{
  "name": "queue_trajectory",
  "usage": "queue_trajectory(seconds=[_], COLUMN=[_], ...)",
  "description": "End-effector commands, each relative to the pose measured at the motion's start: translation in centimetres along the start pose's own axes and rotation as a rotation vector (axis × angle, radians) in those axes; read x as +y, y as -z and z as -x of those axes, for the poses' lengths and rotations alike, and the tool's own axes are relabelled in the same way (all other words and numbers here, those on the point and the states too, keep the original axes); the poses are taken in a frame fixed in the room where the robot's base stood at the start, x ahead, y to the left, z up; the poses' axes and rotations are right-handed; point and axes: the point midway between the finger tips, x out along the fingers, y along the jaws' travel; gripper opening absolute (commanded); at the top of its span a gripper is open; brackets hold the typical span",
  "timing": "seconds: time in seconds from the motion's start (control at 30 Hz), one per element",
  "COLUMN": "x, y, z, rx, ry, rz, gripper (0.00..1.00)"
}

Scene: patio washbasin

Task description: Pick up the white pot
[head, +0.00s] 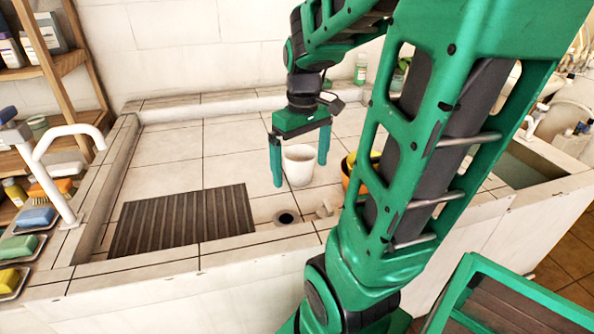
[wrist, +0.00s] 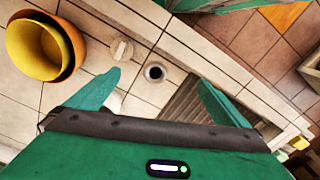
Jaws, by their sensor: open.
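The white pot (head: 300,167) stands upright on the tiled basin floor in the head view. My gripper (head: 300,174) points down with its two green fingers apart, and in the picture one finger is on each side of the pot. The fingers look empty; whether either touches the pot cannot be told. A pale patch beside the left finger there may be part of the pot, but this is unclear.
An orange pot with a yellow one inside (wrist: 75,48) stands close to the white pot, partly hidden by my arm in the head view. A drain (head: 287,217), a small pale block (head: 325,209) and a dark ribbed mat (head: 183,222) lie in front. Tiles behind are clear.

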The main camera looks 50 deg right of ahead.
Motion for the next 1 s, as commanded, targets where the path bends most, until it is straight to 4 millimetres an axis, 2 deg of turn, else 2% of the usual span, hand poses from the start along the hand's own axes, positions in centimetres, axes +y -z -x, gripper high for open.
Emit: queue_trajectory(seconds=[0.03,0.2,0.4,0.5,0.6,0.73,0.87,1.0], x=[1.2,5.0,10.1,12.4,14.3,15.9,16.4,16.2], y=[1.9,7.9,14.1,16.5,18.2,19.5,20.0,20.2], z=[-0.3,-1.6,-4.5,-6.2,-7.7,-9.1,-10.0,-12.0], rx=[-0.003,0.008,0.036,0.056,0.076,0.094,0.103,0.103], ry=[0.002,0.015,0.037,0.048,0.055,0.059,0.061,0.063], rz=[0.062,0.314,0.610,0.741,0.844,0.931,0.970,0.975], gripper=[1.00,1.00,1.00,1.00,1.00,1.00,1.00,1.00])
